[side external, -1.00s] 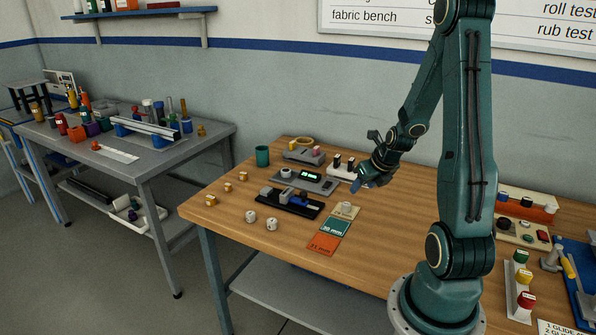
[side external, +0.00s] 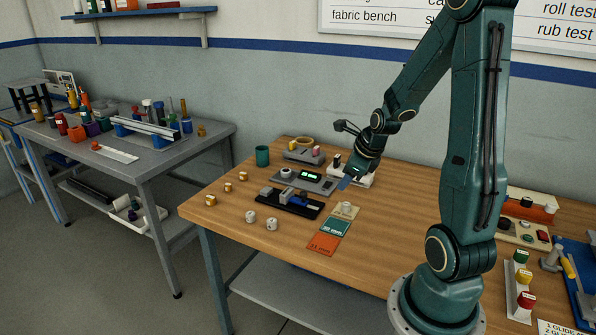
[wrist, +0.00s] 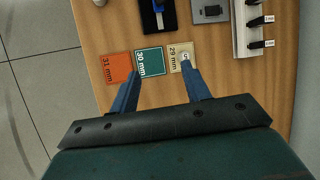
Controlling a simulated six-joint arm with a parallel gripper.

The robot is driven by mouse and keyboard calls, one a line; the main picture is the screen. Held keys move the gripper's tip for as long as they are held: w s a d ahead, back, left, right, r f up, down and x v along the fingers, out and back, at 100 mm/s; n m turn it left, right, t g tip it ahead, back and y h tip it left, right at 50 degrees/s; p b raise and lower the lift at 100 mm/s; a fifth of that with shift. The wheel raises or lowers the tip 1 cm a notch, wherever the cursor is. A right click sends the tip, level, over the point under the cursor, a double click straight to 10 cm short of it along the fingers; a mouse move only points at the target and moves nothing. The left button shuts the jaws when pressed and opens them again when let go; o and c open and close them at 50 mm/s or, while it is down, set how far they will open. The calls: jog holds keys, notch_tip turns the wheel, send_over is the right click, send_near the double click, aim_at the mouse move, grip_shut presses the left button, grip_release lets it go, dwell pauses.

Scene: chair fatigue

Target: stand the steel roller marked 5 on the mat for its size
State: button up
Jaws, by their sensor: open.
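A small pale roller (side external: 346,205) stands on the cream 29 mm mat (wrist: 175,66); it also shows in the wrist view (wrist: 186,57), its mark too small to read surely. The teal 30 mm mat (wrist: 149,62) and orange 31 mm mat (wrist: 118,68) lie beside it, bare. Two other pale rollers (side external: 250,217) (side external: 272,224) stand on the table left of the mats, and one (side external: 287,173) is at the grey gauge. I cannot tell which is marked 5. My gripper (wrist: 160,74) is open and empty, above the table near the cream and teal mats.
The grey gauge (side external: 325,187) has a green display. In front of it is a black block (side external: 314,210) with grey and blue parts. A white rack (wrist: 246,45) with black pieces stands near my gripper. Several brass rollers (side external: 228,188) are at the left.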

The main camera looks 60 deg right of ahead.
jog(key=a+r+n+y, duration=0.1)
jog(key=a+r+n, duration=0.8)
jog(key=a+n, duration=0.65)
jog(key=s+a+r+n, duration=0.3)
jog(key=s+a+n, duration=0.1)
jog(key=n, duration=0.5)
jog(key=s+a+r+n+y, duration=0.1)
jog(key=s+a+r+n, duration=0.2)
jog(key=n, duration=0.7)
jog(key=shift+s+a+y, duration=0.3)
jog(key=shift+s+a, duration=0.85)
jog(key=shift+s, duration=0.05)
